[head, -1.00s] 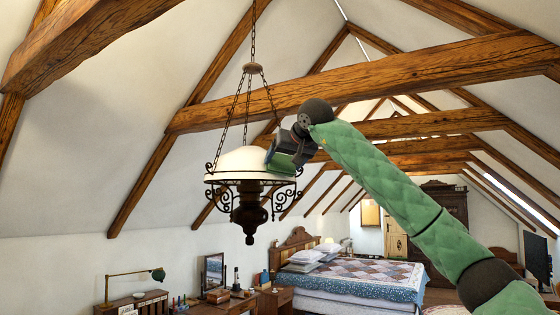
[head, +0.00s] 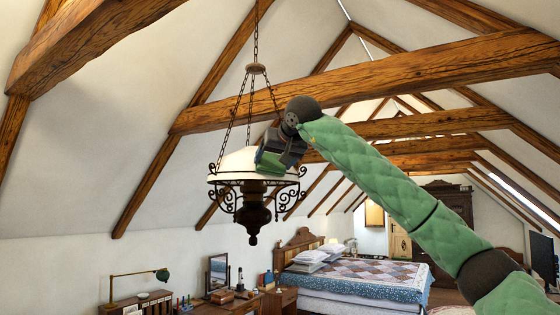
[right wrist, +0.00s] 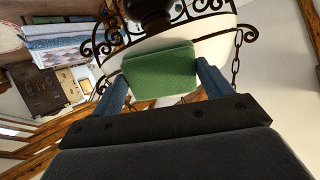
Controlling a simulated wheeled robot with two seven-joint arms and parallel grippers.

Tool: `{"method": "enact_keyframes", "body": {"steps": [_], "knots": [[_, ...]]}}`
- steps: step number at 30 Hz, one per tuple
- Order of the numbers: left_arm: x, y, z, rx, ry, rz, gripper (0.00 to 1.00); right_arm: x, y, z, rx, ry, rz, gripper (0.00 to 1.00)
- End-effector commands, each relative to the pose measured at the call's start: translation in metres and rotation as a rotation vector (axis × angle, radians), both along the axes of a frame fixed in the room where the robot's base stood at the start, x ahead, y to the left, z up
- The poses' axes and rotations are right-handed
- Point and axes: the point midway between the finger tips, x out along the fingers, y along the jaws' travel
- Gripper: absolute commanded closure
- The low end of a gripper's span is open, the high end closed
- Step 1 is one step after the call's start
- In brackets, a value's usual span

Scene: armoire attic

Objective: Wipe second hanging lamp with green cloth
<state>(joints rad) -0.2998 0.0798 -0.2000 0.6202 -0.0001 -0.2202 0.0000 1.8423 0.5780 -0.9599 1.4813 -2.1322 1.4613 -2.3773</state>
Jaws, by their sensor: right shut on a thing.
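The hanging lamp (head: 240,165) has a white shade, a dark turned body and curled ironwork, and hangs on chains from above. My right gripper (head: 272,158) is at the right side of the shade, shut on the green cloth (head: 268,161). In the right wrist view the green cloth (right wrist: 159,72) is a folded pad between my two blue fingers. It lies against or very close to the white shade (right wrist: 190,48); exact contact is hard to tell. My left gripper is not in view.
The lamp's chains (head: 241,105) rise close to my right gripper. A big wooden beam (head: 400,75) runs behind my arm. Below are a bed (head: 350,277), a desk lamp (head: 140,273) and a mirror (head: 217,270). Open air lies left of the lamp.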

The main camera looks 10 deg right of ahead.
Motion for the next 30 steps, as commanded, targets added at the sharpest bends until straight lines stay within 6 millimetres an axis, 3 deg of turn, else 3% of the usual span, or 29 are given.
{"method": "enact_keyframes", "body": {"steps": [9, 19, 30], "knots": [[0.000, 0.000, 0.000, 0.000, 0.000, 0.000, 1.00, -0.003, 0.018, -0.001, -0.001, 0.001, 0.001, 0.40], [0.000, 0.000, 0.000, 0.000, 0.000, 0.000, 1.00, -0.005, 0.017, 0.000, -0.001, 0.001, 0.001, 0.40], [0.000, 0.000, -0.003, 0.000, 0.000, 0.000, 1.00, -0.029, 0.013, 0.012, -0.002, -0.001, 0.001, 0.40]]}}
